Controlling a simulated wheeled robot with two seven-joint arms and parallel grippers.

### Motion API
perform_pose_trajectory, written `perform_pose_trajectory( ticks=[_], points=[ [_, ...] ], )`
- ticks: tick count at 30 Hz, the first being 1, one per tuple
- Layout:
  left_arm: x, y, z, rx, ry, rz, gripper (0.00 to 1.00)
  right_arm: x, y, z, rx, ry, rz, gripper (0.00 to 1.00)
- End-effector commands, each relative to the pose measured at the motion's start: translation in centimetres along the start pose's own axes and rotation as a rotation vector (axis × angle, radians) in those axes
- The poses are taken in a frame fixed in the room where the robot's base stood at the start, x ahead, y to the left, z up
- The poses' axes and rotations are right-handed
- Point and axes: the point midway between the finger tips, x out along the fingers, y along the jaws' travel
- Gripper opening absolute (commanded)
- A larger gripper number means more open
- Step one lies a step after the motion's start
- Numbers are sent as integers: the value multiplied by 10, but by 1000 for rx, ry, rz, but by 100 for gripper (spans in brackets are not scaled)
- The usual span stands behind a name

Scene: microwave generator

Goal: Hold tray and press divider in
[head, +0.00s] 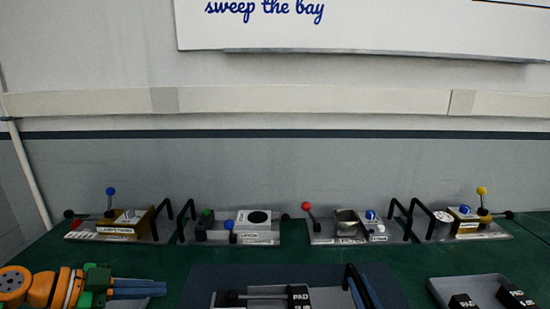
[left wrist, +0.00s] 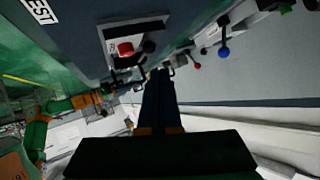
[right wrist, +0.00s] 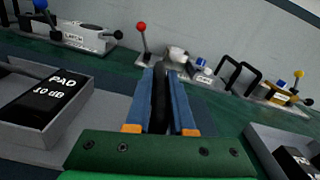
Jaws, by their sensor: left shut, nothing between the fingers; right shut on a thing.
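A grey tray (head: 325,296) sits on a dark blue mat at the bottom middle of the head view. A black block labelled PAD (head: 298,297) lies in it; it also shows in the right wrist view (right wrist: 48,97). My right gripper (right wrist: 160,85) is shut on a black upright bar that looks like the tray's handle (head: 370,291). My left gripper (head: 150,288) is shut and empty, left of the tray. I cannot tell which part is the divider.
Several fixtures with coloured ball levers and black handles stand along the back, including a gold block (head: 125,223) and a red-ball lever (head: 306,206). Another grey tray (head: 440,288) with black PAD blocks lies at right. Green table is bare between the back row and the mat.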

Motion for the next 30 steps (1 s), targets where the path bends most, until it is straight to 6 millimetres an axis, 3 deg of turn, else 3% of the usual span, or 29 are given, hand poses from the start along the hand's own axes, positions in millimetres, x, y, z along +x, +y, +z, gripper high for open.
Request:
perform_pose_trajectory(
  ticks=[4, 12, 13, 16, 26, 30],
  points=[
    [-19, 0, 0, 0, 0, -1, 0, 0, 1, -2, 0, 5, 2, 0],
    [-22, 0, 0, 0, 2, -1, 0, 0, 1, -2, 0, 5, 2, 0],
    [-22, 0, 0, 0, 2, -1, 0, 0, 1, -2, 0, 5, 2, 29],
    [-22, 0, 0, 0, 2, -1, 0, 0, 1, -2, 0, 4, 2, 56],
    [-22, 0, 0, 0, 2, -1, 0, -4, 0, -2, 0, 3, 1, 56],
    [-22, 0, 0, 0, 2, -1, 0, -32, 1, -2, 0, 6, 4, 56]
  ],
)
